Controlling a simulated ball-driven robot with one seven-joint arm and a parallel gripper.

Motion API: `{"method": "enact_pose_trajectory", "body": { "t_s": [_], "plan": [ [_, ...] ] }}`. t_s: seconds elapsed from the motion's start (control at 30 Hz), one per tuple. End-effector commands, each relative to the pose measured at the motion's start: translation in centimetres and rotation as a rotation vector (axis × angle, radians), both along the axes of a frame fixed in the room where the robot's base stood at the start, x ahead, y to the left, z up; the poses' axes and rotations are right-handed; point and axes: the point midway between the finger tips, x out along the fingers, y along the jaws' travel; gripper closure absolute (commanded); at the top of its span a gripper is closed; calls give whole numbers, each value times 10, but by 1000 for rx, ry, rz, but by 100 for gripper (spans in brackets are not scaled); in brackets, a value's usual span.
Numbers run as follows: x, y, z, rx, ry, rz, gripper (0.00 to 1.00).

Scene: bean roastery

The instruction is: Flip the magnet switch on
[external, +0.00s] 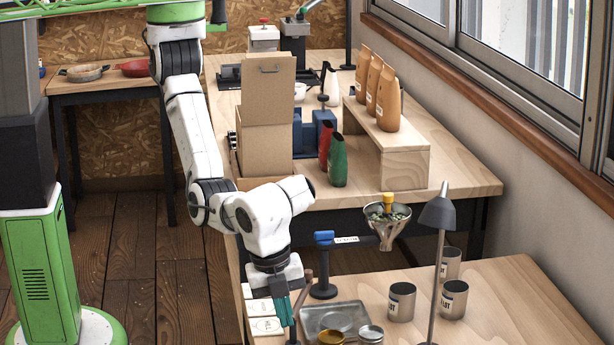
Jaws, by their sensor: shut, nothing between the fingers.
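My gripper (289,318), with teal fingers, points down at the near table's left part, beside the metal tray. It is shut with nothing visible in it. I cannot clearly pick out the magnet switch. A blue head (324,238) on a black post with a round base (323,291) stands to the right of my gripper. A labelled arm (347,240) reaches right from it toward a metal funnel (386,226) holding beans. Whether the switch is on this stand, and its position, I cannot tell.
A metal tray (350,314), a gold cup (331,338) and small white boxes (265,326) surround my gripper. Several tins, one here (402,302), and a grey lamp (440,210) stand to the right. Bags (389,97) stand on a riser behind.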

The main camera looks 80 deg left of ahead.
Motion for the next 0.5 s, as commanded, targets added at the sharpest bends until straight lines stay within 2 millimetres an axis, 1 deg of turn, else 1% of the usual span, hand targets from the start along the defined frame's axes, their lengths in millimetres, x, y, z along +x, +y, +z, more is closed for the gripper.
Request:
{"method": "enact_pose_trajectory", "body": {
  "t_s": [0.03, 0.3, 0.5],
  "plan": [
    [1, 2, -14, 8, 3, -1, 100],
    [10, 1, -64, 6, 4, 0, 100],
    [15, 2, -92, 6, 3, 1, 100]
  ]
}}
